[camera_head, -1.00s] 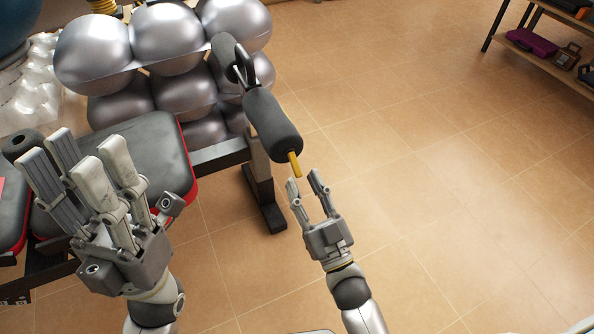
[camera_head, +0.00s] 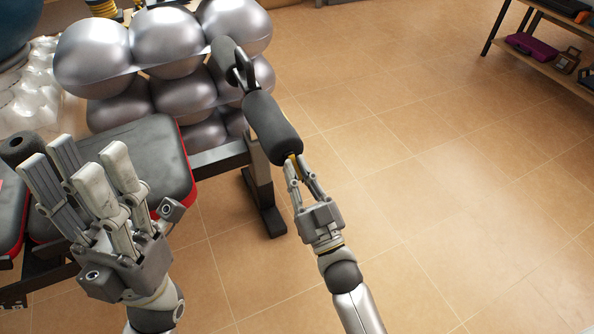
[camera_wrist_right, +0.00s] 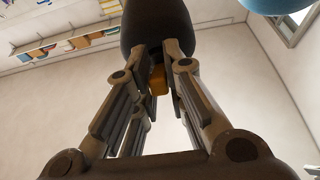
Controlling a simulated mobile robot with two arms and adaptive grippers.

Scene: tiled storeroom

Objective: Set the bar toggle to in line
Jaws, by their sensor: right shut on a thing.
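The bar toggle is a small yellow-orange bar (camera_wrist_right: 157,80) sticking out of the end of a dark padded roller (camera_head: 271,127) on a weight bench. My right gripper (camera_head: 300,168) is at the roller's near end, shut on the toggle, with its fingertips by the roller's end face. In the right wrist view the toggle shows between the fingers, below the dark roller (camera_wrist_right: 157,25). In the head view the fingers hide most of the toggle, so its angle is hard to tell. My left gripper (camera_head: 85,165) is open and empty, raised in front of the bench pad.
The black bench pad (camera_head: 150,165) with red edging lies behind my left gripper. A rack of silver balls (camera_head: 165,40) stands behind the bench. Shelves (camera_head: 556,52) stand at the far right. The tiled floor (camera_head: 420,200) to the right is clear.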

